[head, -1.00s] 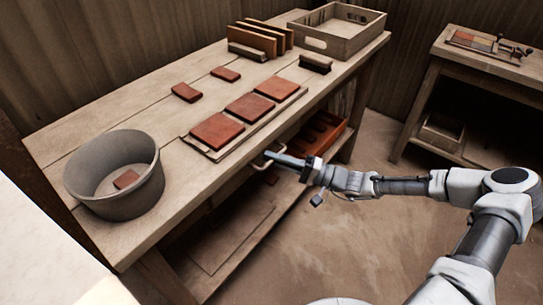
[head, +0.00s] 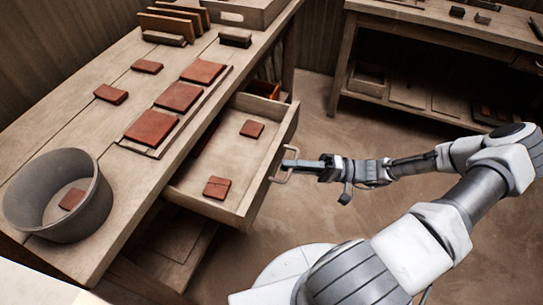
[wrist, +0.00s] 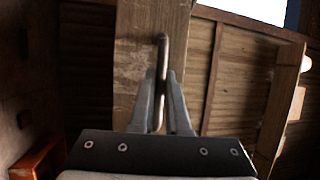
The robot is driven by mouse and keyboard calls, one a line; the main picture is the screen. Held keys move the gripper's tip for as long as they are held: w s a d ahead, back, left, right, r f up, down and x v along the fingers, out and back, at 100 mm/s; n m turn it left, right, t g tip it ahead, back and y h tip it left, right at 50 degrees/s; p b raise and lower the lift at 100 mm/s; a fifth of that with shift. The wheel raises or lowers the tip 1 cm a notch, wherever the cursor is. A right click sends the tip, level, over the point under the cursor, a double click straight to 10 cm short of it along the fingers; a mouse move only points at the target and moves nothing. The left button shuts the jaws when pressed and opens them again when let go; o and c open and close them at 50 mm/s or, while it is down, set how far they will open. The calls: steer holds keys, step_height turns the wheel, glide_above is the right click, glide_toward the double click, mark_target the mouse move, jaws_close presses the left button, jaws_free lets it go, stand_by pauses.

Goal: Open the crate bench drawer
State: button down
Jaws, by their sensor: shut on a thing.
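The crate bench drawer (head: 222,160) is pulled out from under the bench top in the head view. Two red tiles lie in it, one near its front corner (head: 217,187) and one farther back (head: 252,129). Its metal handle (head: 284,172) is on the front panel. My gripper (head: 290,164) is at the handle. In the wrist view, my gripper (wrist: 161,105) is shut on the handle (wrist: 161,60), with one finger on each side of the bar. The drawer front (wrist: 140,38) is behind it.
On the bench top (head: 72,112) are a grey tub (head: 84,222), several red tiles, a slatted rack (head: 183,18) and a wooden crate (head: 262,16). A second bench (head: 340,60) stands at the back right. Open floor (head: 330,115) lies between the benches.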

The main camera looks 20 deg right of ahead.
steer(key=shift+s+d, duration=0.7)
steer(key=shift+d, duration=0.25)
steer(key=c, duration=0.9)
jaws_free()
steer(key=v, duration=1.7)
steer(key=shift+d, duration=0.2)
